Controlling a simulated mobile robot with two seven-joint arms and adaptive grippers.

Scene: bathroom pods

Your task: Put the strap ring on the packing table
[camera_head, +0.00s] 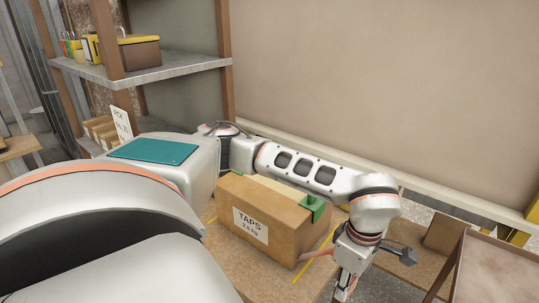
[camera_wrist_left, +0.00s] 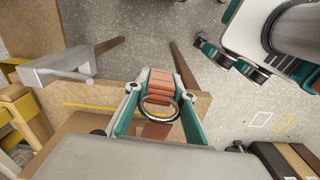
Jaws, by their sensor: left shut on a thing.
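My left gripper (camera_head: 345,287) reaches down at the lower right of the head view, beside the front right of the taps box. In the left wrist view its teal fingers (camera_wrist_left: 160,84) are closed together at orange pads. A thin dark strap ring (camera_wrist_left: 160,121) shows at these pads, held between the fingers. The ring cannot be made out in the head view. The packing table (camera_head: 262,283) has a brown top with yellow lines. Its edge (camera_wrist_left: 195,103) shows below the fingers in the wrist view; the gap between ring and top is unclear. My right gripper is out of view.
A cardboard box labelled TAPS (camera_head: 284,232) takes up much of the table, with a green piece (camera_head: 313,211) on its corner. A shelf (camera_head: 150,67) with boxes stands behind left. A brown panel (camera_head: 492,272) stands at lower right. Grey floor (camera_wrist_left: 225,95) lies beyond the table edge.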

